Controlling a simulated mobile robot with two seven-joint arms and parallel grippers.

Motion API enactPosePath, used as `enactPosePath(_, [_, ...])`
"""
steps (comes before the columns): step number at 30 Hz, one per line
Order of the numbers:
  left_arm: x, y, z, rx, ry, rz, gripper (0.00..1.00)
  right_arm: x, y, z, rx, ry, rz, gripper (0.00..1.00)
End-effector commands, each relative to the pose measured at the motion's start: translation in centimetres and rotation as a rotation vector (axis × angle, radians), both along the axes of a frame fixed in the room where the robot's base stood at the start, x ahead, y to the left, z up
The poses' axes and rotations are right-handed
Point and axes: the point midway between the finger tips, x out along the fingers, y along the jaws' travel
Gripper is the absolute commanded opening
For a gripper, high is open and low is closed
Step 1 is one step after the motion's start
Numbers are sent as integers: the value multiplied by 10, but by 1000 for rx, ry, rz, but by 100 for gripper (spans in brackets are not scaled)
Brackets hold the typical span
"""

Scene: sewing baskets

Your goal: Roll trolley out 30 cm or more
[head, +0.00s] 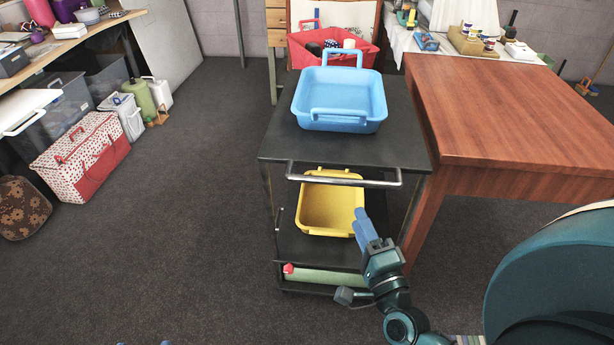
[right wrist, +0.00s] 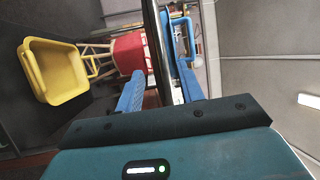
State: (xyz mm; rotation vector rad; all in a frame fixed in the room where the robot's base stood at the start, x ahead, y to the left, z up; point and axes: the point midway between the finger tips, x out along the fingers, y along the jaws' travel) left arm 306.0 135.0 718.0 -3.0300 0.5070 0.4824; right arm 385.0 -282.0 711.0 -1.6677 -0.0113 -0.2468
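The black trolley (head: 284,153) stands beside a wooden table. Its silver bar handle (head: 345,180) runs along the near edge of the top shelf. A blue basket (head: 342,95) sits on top and a yellow basket (head: 315,215) on the lower shelf. My right gripper (head: 366,228) is in front of the trolley, just below the handle in the picture. In the right wrist view its fingers (right wrist: 160,90) are spread, with the silver bar (right wrist: 168,55) beyond and between them. Contact is not visible. Only two blue tips of my left gripper (head: 144,343) show at the bottom edge, apart.
The wooden table (head: 520,110) stands close along the trolley's right side. A green roll with a red end (head: 325,277) lies on the lowest shelf. A red dotted case (head: 82,155) stands at left. Grey floor (head: 190,215) is clear left of and before the trolley.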

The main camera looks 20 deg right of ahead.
Motion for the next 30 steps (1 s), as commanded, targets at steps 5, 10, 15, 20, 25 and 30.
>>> enactPosePath(5, [0,0,1,-2,-4,-1,52,12,-5,3,22,-12,-10,38])
enactPosePath(10, [0,0,2,-3,-3,1,52,42,-10,9,18,-15,-11,38])
enactPosePath(15, [-1,0,2,-4,-3,2,52,78,-15,16,18,-14,-10,38])
enactPosePath(20, [-1,0,1,-4,-2,1,52,106,-19,20,17,-11,-8,38])
enactPosePath(25, [-1,0,0,-2,-1,1,52,123,-21,22,17,-10,-8,38])
enactPosePath(30, [-1,0,0,-2,-2,0,52,128,-22,23,17,-7,-8,38])
